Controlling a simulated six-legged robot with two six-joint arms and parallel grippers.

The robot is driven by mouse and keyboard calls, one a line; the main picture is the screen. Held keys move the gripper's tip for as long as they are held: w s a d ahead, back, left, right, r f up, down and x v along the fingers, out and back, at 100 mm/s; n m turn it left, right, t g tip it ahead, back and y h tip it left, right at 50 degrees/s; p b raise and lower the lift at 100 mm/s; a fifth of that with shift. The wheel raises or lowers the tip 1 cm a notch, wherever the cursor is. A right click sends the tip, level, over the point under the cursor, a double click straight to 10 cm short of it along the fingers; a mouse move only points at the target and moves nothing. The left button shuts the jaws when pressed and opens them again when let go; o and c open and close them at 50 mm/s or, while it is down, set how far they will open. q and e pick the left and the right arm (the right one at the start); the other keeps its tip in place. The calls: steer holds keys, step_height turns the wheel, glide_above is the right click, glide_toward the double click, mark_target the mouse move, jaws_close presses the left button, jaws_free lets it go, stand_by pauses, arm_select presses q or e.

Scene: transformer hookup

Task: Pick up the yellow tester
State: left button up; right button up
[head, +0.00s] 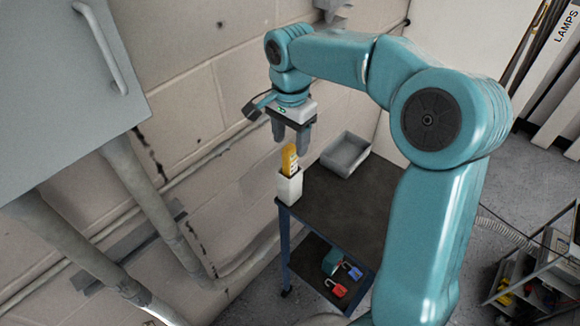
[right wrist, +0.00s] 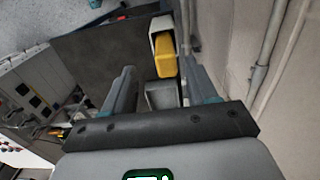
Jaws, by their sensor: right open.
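The yellow tester (head: 289,159) stands upright in a white open-topped holder (head: 289,187) at the near left corner of a dark cart top. My right gripper (head: 292,149) is directly above it, pointing down, open and empty. In the right wrist view the tester (right wrist: 165,57) and the white holder (right wrist: 161,24) lie ahead, between the two fingers (right wrist: 160,80) and toward the right one. The tester's lower part is hidden inside the holder. My left gripper is not in view.
A grey bin (head: 346,152) sits at the back of the cart top (head: 335,205). Red and blue padlocks (head: 338,290) lie on the lower shelf. A block wall with pipes (head: 150,200) is close on the left. The middle of the cart top is clear.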

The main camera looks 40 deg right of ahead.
mark_target(290, 148)
steer(key=shift+w+a+f, duration=0.15)
steer(key=shift+w+f, duration=0.05)
steer(key=shift+f, duration=0.65)
steer(key=f, duration=0.3)
steer(key=f+p, duration=0.1)
steer(key=shift+w+d+f, duration=0.1)
steer(key=shift+d+f, duration=0.15)
steer(key=shift+d, duration=0.15)
steer(key=shift+w+f, duration=0.15)
steer(key=shift+f, duration=0.2)
steer(key=shift+s+r, duration=0.1)
steer(key=shift+s, duration=0.1)
steer(key=shift+c, duration=1.3)
steer(key=shift+w, duration=0.1)
steer(key=c, duration=0.8)
